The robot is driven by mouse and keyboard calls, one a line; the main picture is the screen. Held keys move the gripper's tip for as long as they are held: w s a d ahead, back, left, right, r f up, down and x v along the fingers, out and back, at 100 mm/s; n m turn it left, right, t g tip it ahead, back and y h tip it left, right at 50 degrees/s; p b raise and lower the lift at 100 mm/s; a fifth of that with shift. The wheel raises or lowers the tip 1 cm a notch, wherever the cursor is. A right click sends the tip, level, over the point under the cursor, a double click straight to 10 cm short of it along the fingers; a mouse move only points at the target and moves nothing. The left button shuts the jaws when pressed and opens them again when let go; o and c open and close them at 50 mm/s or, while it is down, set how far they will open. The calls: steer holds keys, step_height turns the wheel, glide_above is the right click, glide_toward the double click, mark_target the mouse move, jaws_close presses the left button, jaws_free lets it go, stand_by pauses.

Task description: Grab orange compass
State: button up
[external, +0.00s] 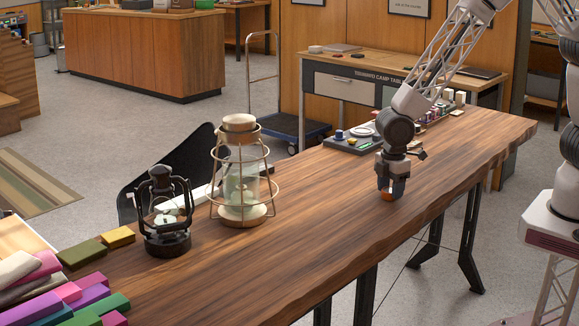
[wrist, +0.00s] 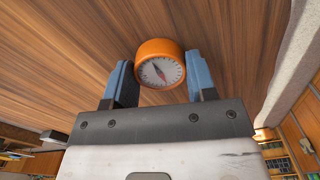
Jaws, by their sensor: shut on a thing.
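In the external view, my gripper (external: 390,187) points down over the right part of the wooden table, and a bit of the orange compass (external: 387,196) shows between the fingertips, at or just above the tabletop. I cannot tell whether the compass touches the wood.
The wooden table (external: 310,230) is clear around my gripper. A cream lantern (external: 240,180) and a black lantern (external: 166,215) stand to the left. Folded cloths (external: 50,290) lie at the near left. A dark tray with small items (external: 352,143) sits behind my gripper.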

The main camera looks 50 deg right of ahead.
steer(key=shift+r, duration=0.15)
steer(key=shift+r, duration=0.45)
steer(key=shift+s+d+r, duration=0.15)
steer(key=shift+r, duration=0.45)
steer(key=shift+s+d+r, duration=0.1)
steer(key=shift+d+r, duration=0.05)
steer(key=shift+r, duration=0.45)
steer(key=s+d, duration=0.3)
steer(key=s+d+r, duration=0.1)
steer(key=s+d, duration=0.6)
steer(key=d, duration=0.1)
steer(key=shift+s+d+r, duration=0.15)
